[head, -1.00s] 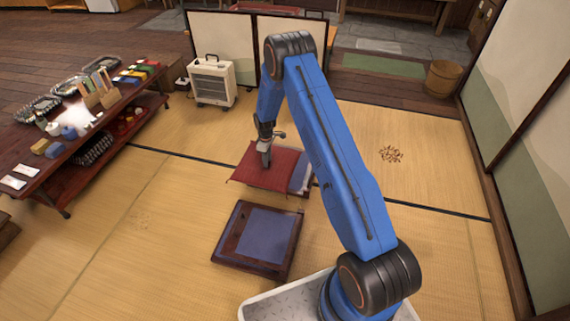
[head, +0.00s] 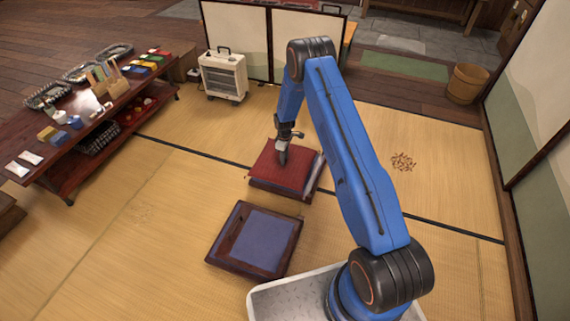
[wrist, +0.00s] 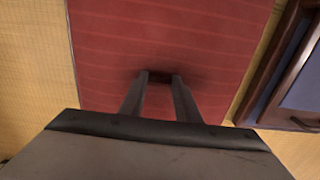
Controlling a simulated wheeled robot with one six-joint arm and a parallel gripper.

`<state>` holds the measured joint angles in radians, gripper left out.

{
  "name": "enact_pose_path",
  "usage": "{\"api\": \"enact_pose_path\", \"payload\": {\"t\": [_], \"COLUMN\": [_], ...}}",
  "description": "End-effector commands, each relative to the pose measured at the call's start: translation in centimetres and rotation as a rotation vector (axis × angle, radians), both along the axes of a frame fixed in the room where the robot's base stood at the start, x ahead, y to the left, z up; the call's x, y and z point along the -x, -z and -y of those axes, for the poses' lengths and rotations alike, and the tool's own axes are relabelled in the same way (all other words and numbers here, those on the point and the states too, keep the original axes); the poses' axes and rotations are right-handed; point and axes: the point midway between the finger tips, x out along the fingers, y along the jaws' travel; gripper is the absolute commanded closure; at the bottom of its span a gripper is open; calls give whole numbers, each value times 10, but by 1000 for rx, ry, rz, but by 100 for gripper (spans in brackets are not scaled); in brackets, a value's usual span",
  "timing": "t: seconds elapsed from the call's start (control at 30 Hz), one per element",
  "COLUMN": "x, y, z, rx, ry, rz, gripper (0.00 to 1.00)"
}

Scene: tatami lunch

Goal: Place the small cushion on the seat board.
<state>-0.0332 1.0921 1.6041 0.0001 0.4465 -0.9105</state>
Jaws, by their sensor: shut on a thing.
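The small cushion (head: 287,167) is a flat red square with faint stripes. It lies level over a dark wooden board (head: 288,192) with a bluish top, which shows along its right and front sides. I cannot tell whether the cushion touches that board. My gripper (head: 282,160) points down and is shut on the cushion near its middle. In the wrist view, my fingers (wrist: 160,80) meet the red cloth of the cushion (wrist: 170,35). A second dark wooden board with a blue pad (head: 214,255) lies nearer to me, with nothing on it; its edge shows at right in the wrist view (wrist: 268,75).
A low dark table (head: 65,165) with trays, boxes and small dishes stands at left. A pale heater (head: 222,75) and a folding screen (head: 300,45) stand behind. Brown bits (head: 402,162) lie scattered on the tatami at right. A wooden bucket (head: 467,83) is farther back.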

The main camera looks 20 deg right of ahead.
Motion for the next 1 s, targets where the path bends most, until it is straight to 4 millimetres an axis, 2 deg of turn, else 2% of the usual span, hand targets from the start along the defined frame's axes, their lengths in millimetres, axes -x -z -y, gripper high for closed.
{"api": "enact_pose_path", "payload": {"t": [0.17,0.4,0.8,0.83,0.9,1.0], "x": [0,0,0,0,0,0], "y": [13,42,47,48,47,47], "z": [0,0,0,0,0,0], "rx": [0,0,0,0,0,0], "ry": [0,0,0,0,0,0], "rz": [1,0,1,1,1,1], "gripper": [100,100,100,68,52,52]}}
